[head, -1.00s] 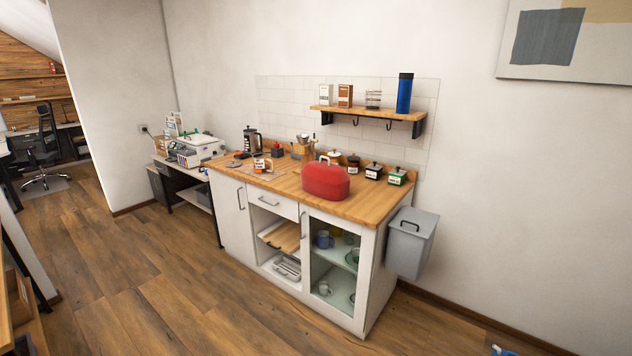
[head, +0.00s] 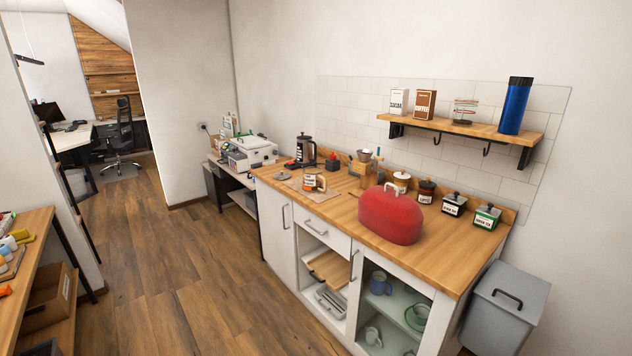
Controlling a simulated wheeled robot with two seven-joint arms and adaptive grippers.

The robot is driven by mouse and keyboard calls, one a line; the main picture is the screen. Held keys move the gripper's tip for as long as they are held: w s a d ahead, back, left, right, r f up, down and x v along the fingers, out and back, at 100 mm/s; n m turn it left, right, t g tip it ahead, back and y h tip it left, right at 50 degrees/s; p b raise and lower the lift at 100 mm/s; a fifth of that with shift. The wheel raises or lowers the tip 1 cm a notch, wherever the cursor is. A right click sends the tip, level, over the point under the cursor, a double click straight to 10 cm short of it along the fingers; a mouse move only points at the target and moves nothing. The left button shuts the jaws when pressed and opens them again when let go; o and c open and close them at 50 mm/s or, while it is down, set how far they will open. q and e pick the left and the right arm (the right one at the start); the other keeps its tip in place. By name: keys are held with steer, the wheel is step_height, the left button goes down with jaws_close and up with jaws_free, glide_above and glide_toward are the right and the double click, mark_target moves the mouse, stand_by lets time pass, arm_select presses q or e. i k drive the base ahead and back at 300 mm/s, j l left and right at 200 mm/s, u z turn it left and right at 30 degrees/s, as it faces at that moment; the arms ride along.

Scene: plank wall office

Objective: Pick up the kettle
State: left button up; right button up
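A dark, tall jug with a side handle (head: 305,150) stands upright at the back left of the wooden counter (head: 425,254). It is the thing that looks most like a kettle, but it may be a coffee press; it is too small to tell. A rounded red appliance (head: 390,214) stands near the counter's front, right of the middle. Neither of my grippers shows in the head view.
Near the jug are a labelled mug (head: 310,183) and a small dark box (head: 332,163). Several labelled jars line the counter's back right. A wall shelf (head: 460,129) hangs above. A grey bin (head: 504,302) is at the right end. The floor (head: 190,270) in front is clear.

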mark_target(304, 149)
steer(key=i+u, duration=0.8)
steer(key=i, duration=0.15)
steer(key=i+j, duration=0.1)
steer(key=i, duration=0.25)
steer(key=i+j+z, duration=0.1)
steer(key=i, duration=0.3)
steer(key=i+j+z, duration=0.2)
steer(key=i+z, duration=0.25)
steer(key=i+j+z, duration=0.2)
steer(key=j+z, duration=0.2)
steer(key=i+j+z, duration=0.25)
steer(key=z, duration=0.2)
steer(key=i+j+z, duration=0.1)
steer(key=j+z, duration=0.35)
steer(key=j, duration=0.15)
steer(key=i+j+z, duration=0.1)
steer(key=j+z, duration=0.15)
steer(key=j, duration=0.2)
steer(key=i+j+z, duration=0.2)
steer(key=j, duration=0.2)
steer(key=k, duration=0.1)
